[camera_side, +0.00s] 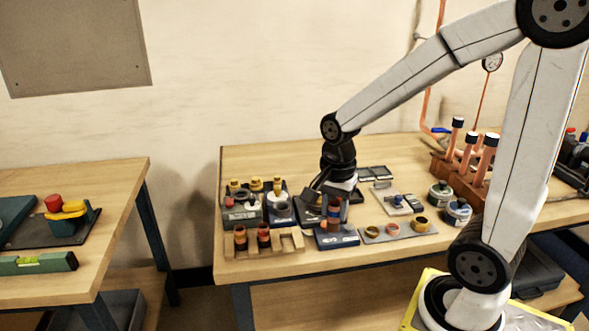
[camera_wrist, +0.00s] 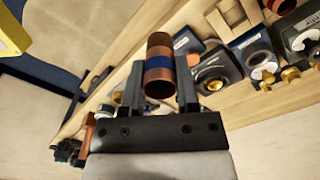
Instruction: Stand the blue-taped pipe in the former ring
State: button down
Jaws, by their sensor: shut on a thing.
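My gripper (camera_side: 333,200) is shut on the blue-taped pipe (camera_wrist: 159,64), a short copper tube with a blue band around its middle. In the wrist view the pipe sits between the two dark fingers (camera_wrist: 160,88). In the side view the pipe (camera_side: 334,213) looks upright at the front edge of the table, over a blue labelled block (camera_side: 336,239). I cannot tell whether its lower end touches that block. A former ring under the pipe is not clearly visible. The wrist view shows a dark block with a round ring opening (camera_wrist: 212,78) beside the pipe.
A wooden notched rack (camera_side: 286,243) holds two banded copper pipes (camera_side: 240,238) to the left. A grey mat (camera_side: 399,230) with coloured rings lies right. Round tins (camera_side: 457,212) and a copper manifold (camera_side: 470,160) stand further right.

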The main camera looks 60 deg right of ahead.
jog(key=shift+w, duration=0.1)
dwell(0.3)
jog(key=shift+w+d+r, duration=0.1)
jog(key=shift+w+d, duration=0.1)
jog(key=shift+w, duration=0.3)
jog(key=w+d+f, duration=0.1)
jog(key=w+d, duration=0.3)
jog(key=w, duration=0.5)
jog(key=w+d+f, duration=0.1)
jog(key=w+d, duration=0.3)
jog(key=w, duration=0.6)
jog(key=shift+d, duration=0.3)
jog(key=shift+f, duration=0.15)
jog(key=shift+f, duration=2.45)
jog(key=shift+f, duration=0.2)
jog(key=shift+f, duration=0.9)
